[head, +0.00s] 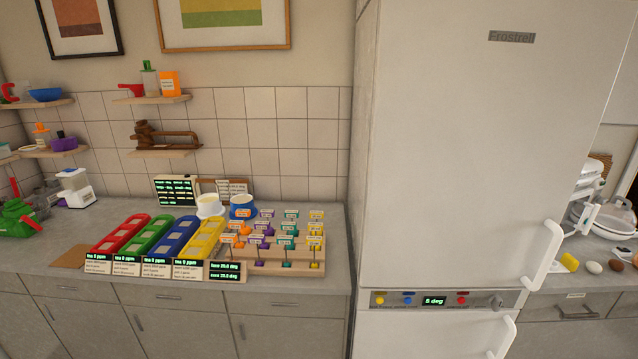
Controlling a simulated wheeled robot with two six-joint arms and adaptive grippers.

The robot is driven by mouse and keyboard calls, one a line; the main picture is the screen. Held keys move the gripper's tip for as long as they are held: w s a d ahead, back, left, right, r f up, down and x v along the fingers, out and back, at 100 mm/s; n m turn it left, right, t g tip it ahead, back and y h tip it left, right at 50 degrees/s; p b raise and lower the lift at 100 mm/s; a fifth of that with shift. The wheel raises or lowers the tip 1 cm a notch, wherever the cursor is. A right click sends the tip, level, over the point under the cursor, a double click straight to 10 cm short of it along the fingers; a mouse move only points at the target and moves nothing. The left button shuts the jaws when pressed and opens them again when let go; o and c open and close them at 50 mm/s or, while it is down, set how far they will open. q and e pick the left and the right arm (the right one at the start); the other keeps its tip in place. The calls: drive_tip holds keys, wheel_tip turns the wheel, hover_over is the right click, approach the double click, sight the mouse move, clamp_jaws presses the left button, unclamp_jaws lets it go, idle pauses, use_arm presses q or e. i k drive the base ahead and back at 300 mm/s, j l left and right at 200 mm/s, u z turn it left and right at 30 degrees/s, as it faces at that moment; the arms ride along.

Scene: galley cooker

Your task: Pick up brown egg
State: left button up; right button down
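A small brown egg (616,265) lies on the counter at the far right, beyond the fridge, close to the front edge. A white egg (593,267) lies just left of it, a small gap apart. Another tan, rounded thing is cut off by the right picture edge beside the brown egg; I cannot tell what it is. Neither of my grippers is in view.
A tall white fridge (480,150) with protruding handles (537,255) stands between the left counter and the eggs. Coloured trays (160,235) fill the left counter.

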sight(617, 265)
drive_tip(key=z, duration=1.95)
